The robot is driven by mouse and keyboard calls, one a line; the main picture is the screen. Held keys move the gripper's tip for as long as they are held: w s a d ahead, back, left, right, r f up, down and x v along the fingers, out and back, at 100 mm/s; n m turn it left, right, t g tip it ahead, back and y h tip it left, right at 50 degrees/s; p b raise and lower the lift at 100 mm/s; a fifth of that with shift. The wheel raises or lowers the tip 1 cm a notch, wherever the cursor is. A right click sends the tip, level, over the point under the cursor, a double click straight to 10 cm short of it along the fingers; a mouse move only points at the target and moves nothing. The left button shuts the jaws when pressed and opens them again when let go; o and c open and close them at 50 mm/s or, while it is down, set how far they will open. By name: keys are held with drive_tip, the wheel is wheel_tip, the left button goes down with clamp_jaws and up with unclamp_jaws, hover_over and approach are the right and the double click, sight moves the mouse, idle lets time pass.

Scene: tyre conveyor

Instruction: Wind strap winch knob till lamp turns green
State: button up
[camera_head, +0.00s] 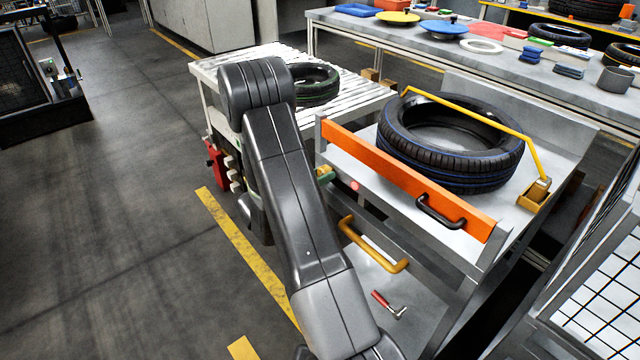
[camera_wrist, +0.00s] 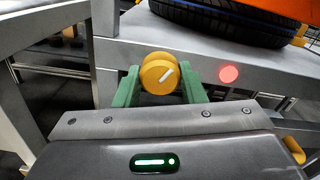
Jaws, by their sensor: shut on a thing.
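In the head view my arm hides most of the gripper and the knob.
An orange bar (camera_head: 400,175) with a black handle crosses the stand's front. A yellow handle (camera_head: 372,250) and a red-handled tool (camera_head: 388,303) sit below it. A roller conveyor (camera_head: 355,92) with another tyre (camera_head: 315,84) stands behind my arm. Open floor lies to the left.

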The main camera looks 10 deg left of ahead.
drive_tip(key=shift+f+m+b, duration=0.1)
drive_tip(key=shift+m+b, duration=3.05)
drive_tip(key=shift+m, duration=0.05)
drive_tip(key=o, duration=1)
drive_tip(key=shift+s+a, duration=0.1)
drive_tip(key=p+v, duration=0.2)
drive_tip(key=v, duration=1.1)
drive_tip(key=shift+s+a, duration=0.2)
drive_tip(key=shift+s, duration=0.05)
drive_tip(key=shift+w+d, duration=0.1)
drive_tip(key=shift+w, duration=0.05)
